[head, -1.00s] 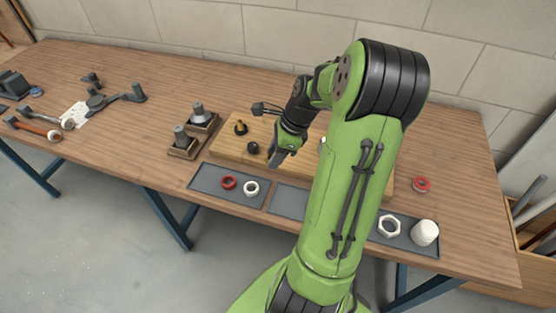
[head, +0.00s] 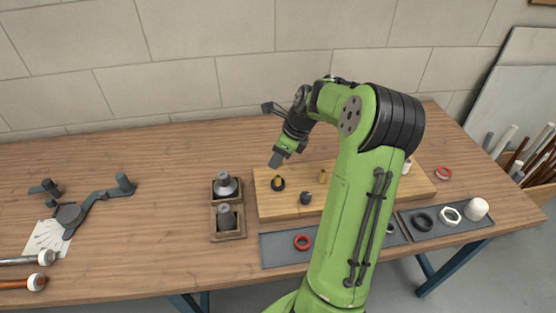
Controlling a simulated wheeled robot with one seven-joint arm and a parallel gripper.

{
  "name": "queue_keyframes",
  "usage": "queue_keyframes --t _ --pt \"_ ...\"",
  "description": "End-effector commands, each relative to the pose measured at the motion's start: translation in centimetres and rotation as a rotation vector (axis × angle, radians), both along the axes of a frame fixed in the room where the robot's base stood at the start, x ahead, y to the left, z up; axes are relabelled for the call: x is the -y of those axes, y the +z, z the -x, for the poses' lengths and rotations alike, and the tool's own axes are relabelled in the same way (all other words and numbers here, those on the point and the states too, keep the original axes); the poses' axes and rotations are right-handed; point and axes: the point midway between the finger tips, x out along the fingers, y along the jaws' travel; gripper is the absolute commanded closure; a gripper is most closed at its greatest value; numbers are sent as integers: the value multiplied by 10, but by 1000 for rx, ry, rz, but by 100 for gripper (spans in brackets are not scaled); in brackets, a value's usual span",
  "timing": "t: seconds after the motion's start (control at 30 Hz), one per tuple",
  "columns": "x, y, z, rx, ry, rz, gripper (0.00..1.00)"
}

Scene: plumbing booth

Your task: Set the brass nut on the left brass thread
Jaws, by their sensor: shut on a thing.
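My gripper (head: 277,160) points down above the left end of the wooden board. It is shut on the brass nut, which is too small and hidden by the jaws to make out. The left brass thread (head: 278,182) stands upright from a dark round base on the board, just below the jaws in the picture. I cannot tell the exact gap between them. A dark fitting (head: 307,198) stands to its right and nearer me, and another brass fitting (head: 322,176) stands farther right, next to my arm.
The wooden board (head: 285,209) is partly hidden by my arm. A grey mat with a red ring (head: 302,242) lies in front. A black ring (head: 423,222), white nut (head: 451,215) and white cap (head: 476,209) lie right. Two wooden holders with grey cones (head: 227,187) stand left.

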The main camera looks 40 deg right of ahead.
Motion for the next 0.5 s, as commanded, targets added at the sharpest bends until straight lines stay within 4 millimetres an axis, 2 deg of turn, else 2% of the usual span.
queue_keyframes --t 0.5 --pt "0 -22 0 0 1 0 93"
